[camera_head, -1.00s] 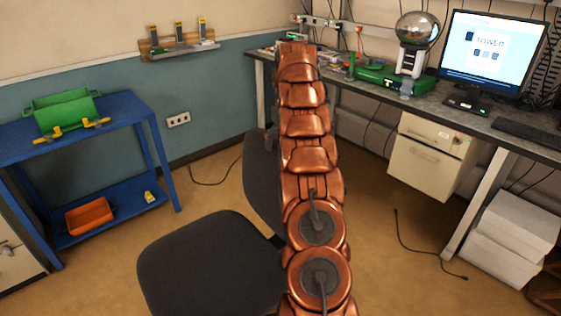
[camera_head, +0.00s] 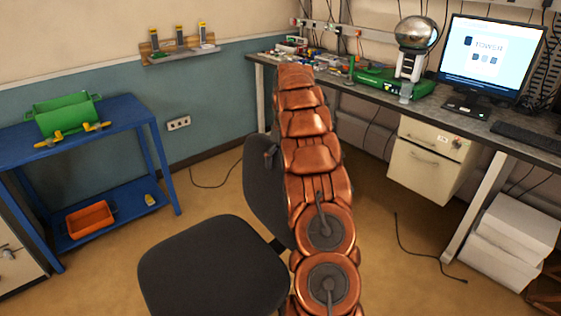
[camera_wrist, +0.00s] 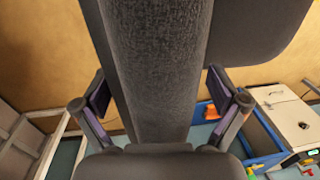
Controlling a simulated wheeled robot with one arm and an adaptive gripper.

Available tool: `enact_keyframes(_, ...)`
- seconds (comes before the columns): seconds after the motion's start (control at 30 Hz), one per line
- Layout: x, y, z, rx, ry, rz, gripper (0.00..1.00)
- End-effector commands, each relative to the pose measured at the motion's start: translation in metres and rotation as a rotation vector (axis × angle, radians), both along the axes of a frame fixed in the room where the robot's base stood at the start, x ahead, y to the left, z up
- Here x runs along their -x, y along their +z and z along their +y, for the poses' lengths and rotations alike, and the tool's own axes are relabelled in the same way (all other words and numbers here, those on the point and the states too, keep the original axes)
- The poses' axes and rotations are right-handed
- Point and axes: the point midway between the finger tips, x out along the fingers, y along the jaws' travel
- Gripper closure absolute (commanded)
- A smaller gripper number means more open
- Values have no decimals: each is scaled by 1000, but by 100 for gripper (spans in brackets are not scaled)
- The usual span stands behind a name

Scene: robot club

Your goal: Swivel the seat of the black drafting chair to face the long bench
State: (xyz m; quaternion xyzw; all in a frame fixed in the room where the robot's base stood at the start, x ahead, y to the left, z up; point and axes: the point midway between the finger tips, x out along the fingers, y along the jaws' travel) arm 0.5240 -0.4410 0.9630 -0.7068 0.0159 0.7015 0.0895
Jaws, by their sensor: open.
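The black drafting chair stands mid-floor. Its seat (camera_head: 212,265) extends toward the lower left in the head view, and its upright backrest (camera_head: 265,195) is behind it, partly hidden by my copper arm. The long bench (camera_head: 455,121) runs along the wall at the right. In the wrist view my gripper (camera_wrist: 160,95) is open, its two fingers on either side of the dark backrest (camera_wrist: 155,50). I cannot tell whether either finger touches it. The seat also shows at the upper right there (camera_wrist: 262,28). My gripper is hidden in the head view.
A blue cart (camera_head: 135,112) with a green bin (camera_head: 65,112) and an orange tray (camera_head: 90,219) stands at the left. White drawers (camera_head: 430,160) and stacked white boxes (camera_head: 515,225) are under the bench. A cable (camera_head: 425,252) lies on the floor.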

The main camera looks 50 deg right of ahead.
Motion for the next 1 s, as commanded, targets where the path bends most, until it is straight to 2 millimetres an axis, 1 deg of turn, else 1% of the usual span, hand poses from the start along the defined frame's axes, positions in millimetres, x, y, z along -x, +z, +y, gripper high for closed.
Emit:
enact_keyframes(0.07, 0, 0, 0, 0, 0, 0, 3)
enact_keyframes(0.9, 0, 0, 0, 0, 0, 0, 90)
enact_keyframes(0.93, 1, 1, 4, 0, 0, 2, 91)
enact_keyframes(1.0, 0, 0, 2, -1, 0, 1, 91)
